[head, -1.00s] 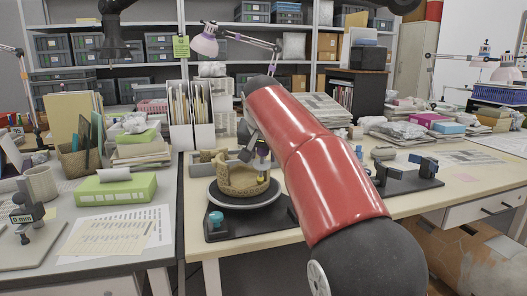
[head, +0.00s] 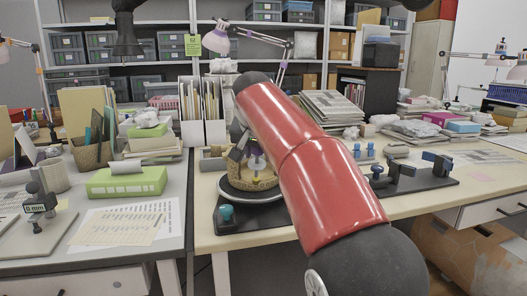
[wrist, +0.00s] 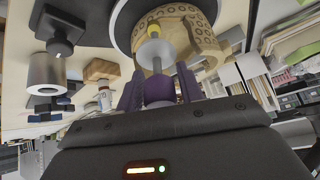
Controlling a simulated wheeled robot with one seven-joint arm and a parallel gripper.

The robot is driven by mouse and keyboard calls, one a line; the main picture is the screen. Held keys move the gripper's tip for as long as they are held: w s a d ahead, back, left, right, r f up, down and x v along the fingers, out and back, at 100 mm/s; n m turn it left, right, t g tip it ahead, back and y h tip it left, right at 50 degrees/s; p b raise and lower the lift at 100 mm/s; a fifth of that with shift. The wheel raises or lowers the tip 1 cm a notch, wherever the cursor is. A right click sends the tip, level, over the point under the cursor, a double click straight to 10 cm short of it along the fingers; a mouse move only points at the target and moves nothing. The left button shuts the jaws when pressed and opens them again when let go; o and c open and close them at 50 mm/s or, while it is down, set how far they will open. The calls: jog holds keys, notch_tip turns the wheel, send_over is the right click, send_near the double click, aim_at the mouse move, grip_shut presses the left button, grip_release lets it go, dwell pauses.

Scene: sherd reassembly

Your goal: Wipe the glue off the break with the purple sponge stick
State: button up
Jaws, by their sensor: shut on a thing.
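The tan pot (head: 238,177) stands on the round turntable (head: 250,197) at the left of the cream table. Its patterned wall and jagged rim also show in the wrist view (wrist: 197,30). My gripper (head: 256,160) is over the pot, partly in front of it. In the wrist view my gripper (wrist: 160,92) is shut on the sponge stick (wrist: 154,52), which has a pale rounded part and a yellow part at its far end. The stick points at the pot wall. I cannot tell whether its tip touches the break, and I see no clear glue.
A teal-topped jar (head: 226,214) stands on the dark mat beside the turntable. A black and blue clamp stand (head: 396,172) and several small blue-topped items (head: 365,150) lie to the right. White file holders (head: 203,128) stand behind the pot.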

jog(key=shift+a+f, duration=0.2)
jog(key=shift+a, duration=0.25)
jog(key=shift+a+r+p, duration=0.5)
jog(key=shift+a+p, duration=0.15)
jog(key=shift+p, duration=0.25)
jog(key=shift+s+r+p, duration=0.15)
jog(key=shift+r+p, duration=0.35)
jog(key=shift+r, duration=0.1)
notch_tip(320, 180, up, 7)
jog(key=s, duration=0.1)
jog(key=shift+s+d+f, duration=0.2)
jog(key=shift+s+d, duration=0.05)
jog(key=shift+d, duration=0.05)
jog(key=shift+r, duration=0.1)
dwell(0.3)
